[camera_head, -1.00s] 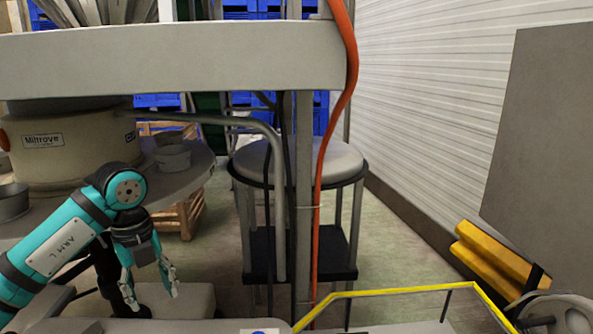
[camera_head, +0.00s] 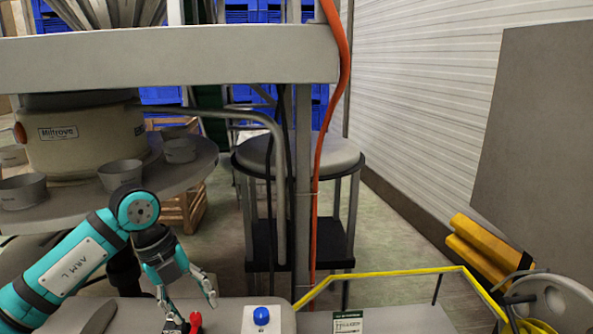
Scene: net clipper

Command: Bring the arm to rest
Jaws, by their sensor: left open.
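My left arm (camera_head: 65,265), teal and black and marked "ARM L", reaches in from the lower left. My left gripper (camera_head: 190,309) hangs from it, fingers pointing down and spread apart, with nothing seen held between them. It is over the front console, close to a small red knob (camera_head: 195,320); I cannot tell whether they touch. My right arm and gripper are not in view.
A blue button (camera_head: 261,315) is on the console at bottom centre. A round table (camera_head: 190,178) with grey bowls (camera_head: 122,175) stands behind the arm. A round-topped stool (camera_head: 335,155) and an orange cable (camera_head: 325,150) are centre. A yellow rail (camera_head: 390,274) borders the lower right.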

